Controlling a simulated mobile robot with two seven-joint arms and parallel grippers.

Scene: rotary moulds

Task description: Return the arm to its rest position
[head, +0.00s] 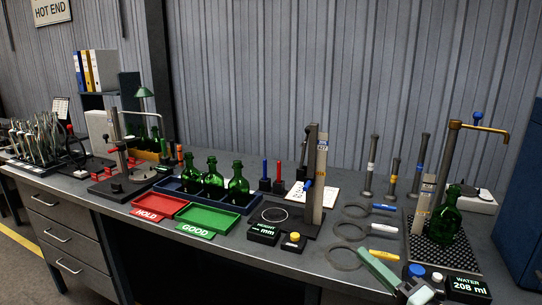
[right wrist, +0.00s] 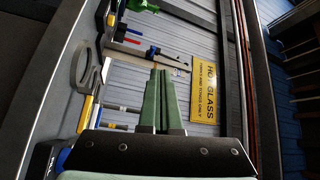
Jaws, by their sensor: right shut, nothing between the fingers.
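My right gripper (head: 364,254) has green fingers and shows at the lower right of the head view, over the bench's front edge. In the right wrist view its two fingers (right wrist: 160,74) lie side by side, shut and empty. Its tips point towards the ring gauges in the head view. My left gripper is not in either view.
A ring gauge (head: 344,259) lies near my fingertips. A green bottle (head: 444,222) stands under a brass spout on the right, behind a water readout (head: 467,288). The height gauge (head: 320,180), GOOD tray (head: 209,220) and HOLD tray (head: 158,207) stand further left.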

